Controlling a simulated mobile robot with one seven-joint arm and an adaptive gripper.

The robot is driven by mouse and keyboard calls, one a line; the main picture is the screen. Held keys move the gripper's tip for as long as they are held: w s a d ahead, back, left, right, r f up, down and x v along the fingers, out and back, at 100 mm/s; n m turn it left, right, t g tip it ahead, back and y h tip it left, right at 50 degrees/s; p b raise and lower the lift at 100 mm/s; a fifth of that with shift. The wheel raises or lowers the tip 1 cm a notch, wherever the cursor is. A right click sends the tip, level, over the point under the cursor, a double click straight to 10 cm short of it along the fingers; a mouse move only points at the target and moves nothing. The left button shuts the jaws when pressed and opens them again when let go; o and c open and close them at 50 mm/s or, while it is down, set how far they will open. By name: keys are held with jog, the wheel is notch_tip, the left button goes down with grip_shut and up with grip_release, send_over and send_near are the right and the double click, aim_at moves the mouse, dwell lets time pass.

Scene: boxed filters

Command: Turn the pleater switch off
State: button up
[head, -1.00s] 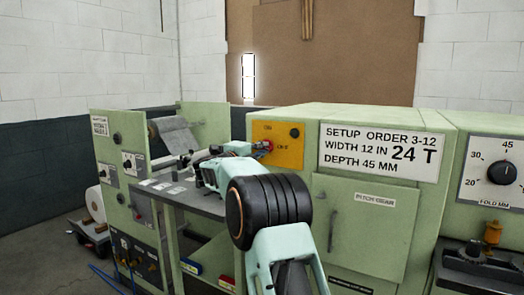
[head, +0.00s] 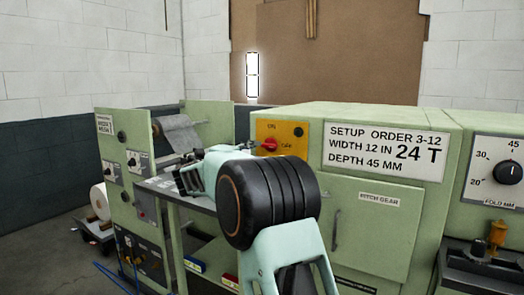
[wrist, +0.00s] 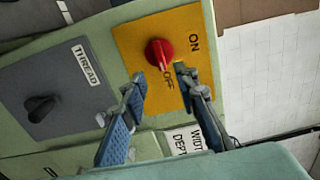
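The pleater switch is a red knob (head: 269,145) on a yellow plate (head: 293,131) on the green machine's front. The plate is marked ON at the top and OFF at the right. The wrist view shows the red knob (wrist: 159,54) close up, its grip lying toward the OFF mark. My gripper (wrist: 160,76) is open, with one blue-padded finger on each side below the knob. The fingers look apart from the knob, with nothing between them.
A grey THREAD panel with a black knob (wrist: 40,107) is beside the yellow plate. A setup order sign (head: 386,150) is right of the switch. A grey shelf (head: 155,188) lies left of my arm. A FOLD MM dial (head: 508,172) is at far right.

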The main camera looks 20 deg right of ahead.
jog(key=v, duration=0.4)
jog(key=shift+s, duration=0.1)
